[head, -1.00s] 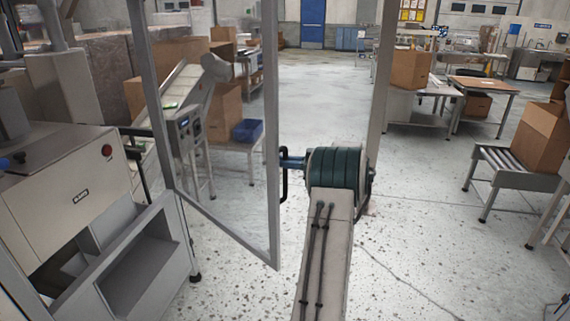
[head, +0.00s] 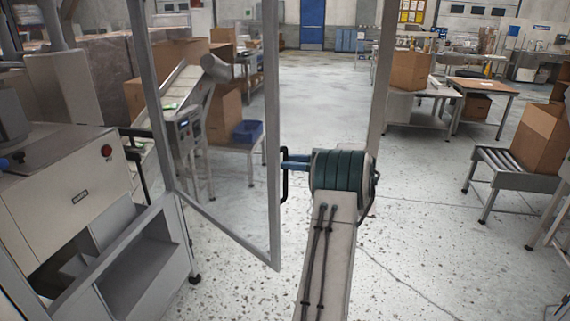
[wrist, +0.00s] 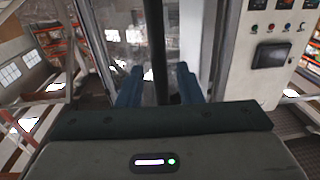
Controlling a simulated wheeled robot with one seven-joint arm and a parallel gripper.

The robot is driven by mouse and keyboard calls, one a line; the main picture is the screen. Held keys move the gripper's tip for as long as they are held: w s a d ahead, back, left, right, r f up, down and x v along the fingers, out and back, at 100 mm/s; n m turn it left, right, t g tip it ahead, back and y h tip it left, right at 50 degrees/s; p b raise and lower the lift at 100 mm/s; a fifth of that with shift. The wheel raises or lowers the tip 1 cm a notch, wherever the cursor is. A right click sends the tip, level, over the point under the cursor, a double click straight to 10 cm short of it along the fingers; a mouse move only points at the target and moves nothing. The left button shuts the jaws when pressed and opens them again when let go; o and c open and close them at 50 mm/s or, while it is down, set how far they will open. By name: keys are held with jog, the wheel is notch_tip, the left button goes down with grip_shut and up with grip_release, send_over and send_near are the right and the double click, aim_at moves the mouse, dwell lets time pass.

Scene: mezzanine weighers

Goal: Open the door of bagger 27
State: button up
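The door (head: 274,110) is a clear panel in a grey metal frame. In the head view it stands swung out at an angle, clear of the grey post on the right. Its black bar handle (head: 284,188) is on the free edge. My gripper (head: 287,163) is at the handle. In the wrist view the upright black bar (wrist: 158,45) runs between my two blue fingers (wrist: 159,88), which are spread wider than the bar. My gripper looks open around the bar; the exact contact is hidden. No number 27 is readable.
A beige machine (head: 62,190) with a red button stands at left, behind the frame. Grey posts (head: 382,90) rise at the right of the door. A roller stand (head: 512,168) with a carton and work tables stand farther right. Speckled floor beyond is clear.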

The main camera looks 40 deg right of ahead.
jog(key=b+v, duration=0.2)
jog(key=v, duration=1)
